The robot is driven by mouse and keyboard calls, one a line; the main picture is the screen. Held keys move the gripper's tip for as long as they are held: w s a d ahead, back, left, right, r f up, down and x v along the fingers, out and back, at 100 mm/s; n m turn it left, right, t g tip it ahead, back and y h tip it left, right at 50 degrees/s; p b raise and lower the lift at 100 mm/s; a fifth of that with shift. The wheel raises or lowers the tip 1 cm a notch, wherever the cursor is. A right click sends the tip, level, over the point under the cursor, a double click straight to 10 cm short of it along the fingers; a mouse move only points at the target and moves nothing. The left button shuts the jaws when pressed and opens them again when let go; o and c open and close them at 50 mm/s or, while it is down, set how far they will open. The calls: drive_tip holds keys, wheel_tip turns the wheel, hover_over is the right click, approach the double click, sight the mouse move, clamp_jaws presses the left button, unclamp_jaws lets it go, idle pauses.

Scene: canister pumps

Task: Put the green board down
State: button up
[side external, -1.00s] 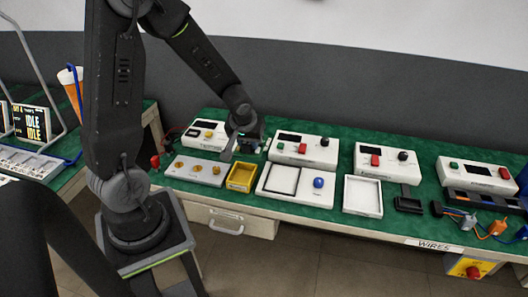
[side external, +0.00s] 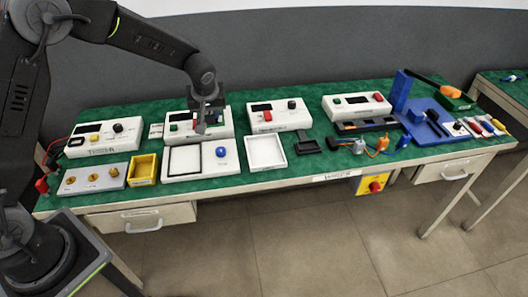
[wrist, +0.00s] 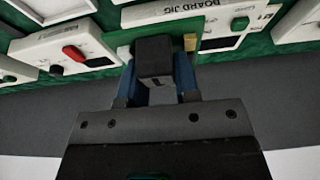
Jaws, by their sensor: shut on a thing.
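My gripper (wrist: 156,78) is shut on the green board (wrist: 122,40), which shows in the wrist view as a thin green plate. A black block (wrist: 153,55) sits between the blue-sided fingers and covers part of the board. In the side external view my gripper (side external: 204,116) hangs over the front of a white control box (side external: 183,127) with a green button. There the board is too small and dark to tell from the gripper. The white jig with a black square frame (side external: 170,160) and a blue knob (side external: 221,152) lies on the bench just in front of my gripper.
A yellow bin (side external: 142,169) and a grey plate with brass knobs (side external: 92,179) lie left of the jig. A white tray (side external: 265,151) and a black holder (side external: 308,146) lie right of it. More control boxes stand behind. A blue fixture (side external: 424,121) stands farther right.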

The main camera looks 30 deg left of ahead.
drive_tip(key=w+d, duration=0.3)
drive_tip(key=d, duration=0.1)
hover_over(265, 154)
drive_tip(key=s, duration=0.1)
drive_tip(key=f, duration=0.5)
drive_tip(key=d+f, duration=0.1)
drive_tip(key=f, duration=0.1)
drive_tip(key=shift+f, duration=2.2)
drive_tip(key=shift+f, duration=0.15)
drive_tip(key=o, duration=0.9)
drive_tip(key=shift+o, duration=0.2)
drive_tip(key=v, duration=1.2)
drive_tip(key=shift+r, duration=0.2)
